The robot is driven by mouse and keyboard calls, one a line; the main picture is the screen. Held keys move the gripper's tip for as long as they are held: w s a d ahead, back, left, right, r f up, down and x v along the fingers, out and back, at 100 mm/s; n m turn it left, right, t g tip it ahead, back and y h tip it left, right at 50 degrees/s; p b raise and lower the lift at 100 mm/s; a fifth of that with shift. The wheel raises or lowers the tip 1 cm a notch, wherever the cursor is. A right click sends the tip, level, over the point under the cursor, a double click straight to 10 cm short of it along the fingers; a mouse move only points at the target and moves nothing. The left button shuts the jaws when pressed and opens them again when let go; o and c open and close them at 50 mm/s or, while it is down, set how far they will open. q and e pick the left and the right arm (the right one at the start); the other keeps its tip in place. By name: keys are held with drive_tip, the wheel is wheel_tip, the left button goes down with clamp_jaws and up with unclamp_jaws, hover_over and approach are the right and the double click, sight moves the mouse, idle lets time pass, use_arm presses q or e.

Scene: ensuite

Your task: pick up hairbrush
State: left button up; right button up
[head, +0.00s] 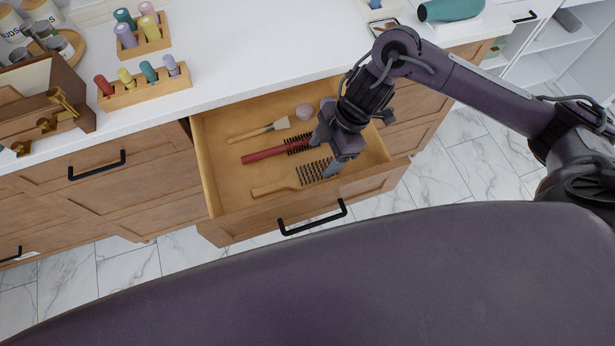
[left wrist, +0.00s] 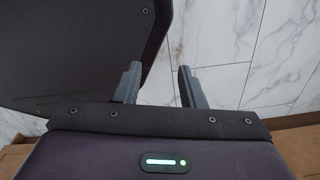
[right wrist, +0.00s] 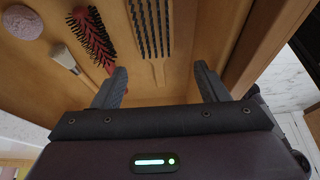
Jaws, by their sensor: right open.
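A wooden paddle hairbrush (head: 275,188) with dark bristles lies in the open drawer (head: 228,172), bristles up and handle to the left. It also shows in the right wrist view (right wrist: 152,40), its handle pointing down between the fingers. My right gripper (head: 323,155) is open and empty, above the brushes; contact with the hairbrush cannot be told. It also shows in the right wrist view (right wrist: 160,85). A red round brush (head: 262,155) lies behind the hairbrush, partly hidden by the gripper. My left gripper (left wrist: 158,80) is open and empty over floor tiles, outside the head view.
A makeup brush (head: 260,131) and a pink sponge (head: 304,111) lie further back in the drawer. The drawer walls stand around them. The white countertop (head: 235,60) holds racks of small bottles (head: 145,87) and a wooden box (head: 45,105). A teal object (head: 450,10) lies at upper right.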

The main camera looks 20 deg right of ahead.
sight(309, 172)
drive_tip(key=shift+a+f, duration=0.2)
drive_tip(key=shift+f, duration=0.4)
drive_tip(key=x, duration=0.6)
drive_tip(key=shift+w+a+f, duration=0.15)
drive_tip(key=shift+w+f, duration=0.2)
drive_tip(key=shift+w, duration=0.05)
drive_tip(key=shift+f, duration=0.25)
drive_tip(key=c, duration=0.7)
